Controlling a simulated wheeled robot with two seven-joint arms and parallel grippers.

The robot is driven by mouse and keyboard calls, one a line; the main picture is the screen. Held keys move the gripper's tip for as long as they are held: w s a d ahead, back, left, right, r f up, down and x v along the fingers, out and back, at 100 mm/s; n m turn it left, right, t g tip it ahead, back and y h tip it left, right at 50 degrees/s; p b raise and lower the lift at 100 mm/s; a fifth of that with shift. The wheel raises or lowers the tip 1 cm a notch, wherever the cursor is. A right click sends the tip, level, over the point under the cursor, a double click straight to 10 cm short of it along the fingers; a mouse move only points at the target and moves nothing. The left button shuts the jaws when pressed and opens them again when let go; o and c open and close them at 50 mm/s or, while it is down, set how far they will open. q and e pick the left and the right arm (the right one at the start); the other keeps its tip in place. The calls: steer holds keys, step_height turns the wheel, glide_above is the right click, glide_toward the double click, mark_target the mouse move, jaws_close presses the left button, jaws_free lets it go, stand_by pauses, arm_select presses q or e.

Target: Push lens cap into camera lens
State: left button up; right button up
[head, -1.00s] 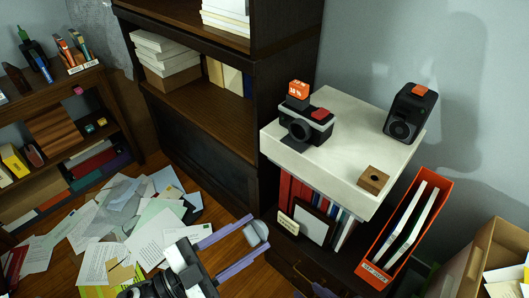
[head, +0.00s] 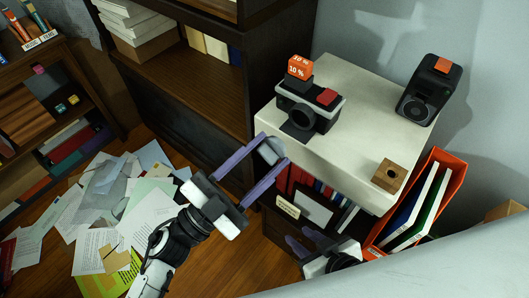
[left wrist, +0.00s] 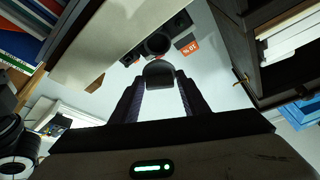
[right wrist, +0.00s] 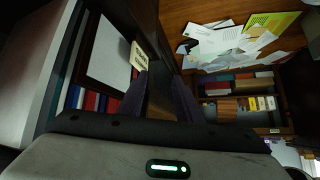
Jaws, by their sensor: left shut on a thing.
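The black and grey camera (head: 322,110) stands on the white top, its dark round lens (head: 303,117) facing the front edge. In the left wrist view the camera lens (left wrist: 158,44) is beyond the cap. My left gripper (head: 272,149) is shut on the grey round lens cap (head: 270,151), held between its fingertips. The cap is in front of and a little below the camera, apart from the lens. In the left wrist view the cap (left wrist: 159,74) sits between both fingers. My right gripper (right wrist: 160,82) is open and empty, low beside the cabinet.
An orange percent block (head: 299,68) sits on the camera. A black speaker-like device (head: 430,90) and a wooden block with a hole (head: 389,175) share the white top (head: 345,140). Books and an orange file holder (head: 450,185) are below it. Papers (head: 130,205) cover the floor.

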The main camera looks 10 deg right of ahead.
arm_select(q)
steer(key=shift+w+d, duration=0.95)
steer(key=shift+d, duration=0.2)
steer(key=shift+w+d+b, duration=0.55)
steer(key=shift+w+d, duration=0.3)
steer(key=shift+d, duration=0.25)
arm_select(e)
steer(key=shift+w, duration=0.55)
steer(key=shift+s+f, duration=0.15)
steer(key=shift+s+f, duration=0.2)
steer(key=shift+s, duration=0.2)
steer(key=shift+w+r, duration=0.15)
steer(key=shift+w, duration=0.05)
arm_select(q)
steer(key=shift+p, duration=0.3)
arm_select(e)
steer(key=shift+w+r, duration=0.35)
steer(key=shift+r, duration=0.05)
arm_select(q)
steer(key=shift+w+d, duration=0.15)
steer(key=shift+d, duration=0.05)
arm_select(e)
steer(key=shift+s+f, duration=0.1)
